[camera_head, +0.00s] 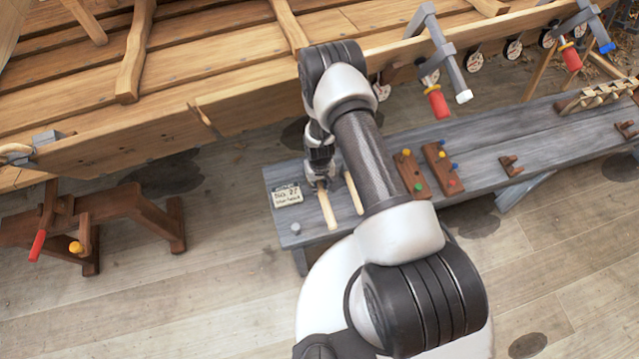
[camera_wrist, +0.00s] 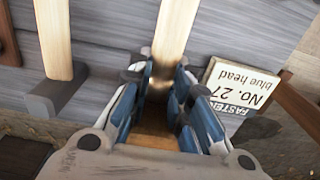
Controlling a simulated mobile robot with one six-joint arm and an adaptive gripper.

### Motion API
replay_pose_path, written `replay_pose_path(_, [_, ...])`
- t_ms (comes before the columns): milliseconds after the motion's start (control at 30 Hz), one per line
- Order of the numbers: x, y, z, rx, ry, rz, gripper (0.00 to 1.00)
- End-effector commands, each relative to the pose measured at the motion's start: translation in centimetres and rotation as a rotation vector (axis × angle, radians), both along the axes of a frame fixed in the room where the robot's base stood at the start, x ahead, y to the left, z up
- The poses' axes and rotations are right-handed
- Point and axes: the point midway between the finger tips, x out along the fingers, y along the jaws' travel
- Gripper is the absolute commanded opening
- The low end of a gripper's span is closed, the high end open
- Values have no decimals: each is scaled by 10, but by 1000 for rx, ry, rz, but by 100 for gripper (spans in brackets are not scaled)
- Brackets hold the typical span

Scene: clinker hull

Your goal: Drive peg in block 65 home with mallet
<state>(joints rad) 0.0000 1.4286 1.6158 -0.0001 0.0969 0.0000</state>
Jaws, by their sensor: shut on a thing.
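My gripper (camera_head: 320,180) is over the left end of the grey bench, shut on a pale wooden handle (camera_head: 327,208). In the wrist view the handle (camera_wrist: 174,30) runs up and away from between the fingers (camera_wrist: 160,85). Brown wood shows lower down between the fingers; I cannot tell whether it is a mallet head. A second tool beside it has a pale handle (camera_head: 353,192) and a dark grey head (camera_wrist: 55,90). Two brown blocks, one left (camera_head: 412,173) and one right (camera_head: 442,168), hold colored pegs. No block number is readable.
A card (camera_wrist: 240,85) reading "No. 27 blue head" lies on the bench (camera_head: 540,140) beside my gripper. A small grey piece (camera_head: 296,228) lies near the bench corner. The wooden hull (camera_head: 200,125) overhangs behind, with clamps (camera_head: 440,60). A brown trestle (camera_head: 120,205) stands left.

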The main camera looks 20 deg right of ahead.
Motion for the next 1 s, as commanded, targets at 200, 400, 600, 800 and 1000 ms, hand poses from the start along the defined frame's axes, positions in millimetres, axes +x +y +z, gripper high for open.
replay_pose_path(200, [0, 0, 0, 0, 1, 0, 0])
replay_pose_path(400, [0, 0, 0, 0, 1, 0, 0])
replay_pose_path(600, [0, 0, 2, 0, 0, 0, 0])
replay_pose_path(800, [0, 0, 8, 0, 0, 0, 0])
replay_pose_path(1000, [0, 0, 12, 0, -1, 0, 0])
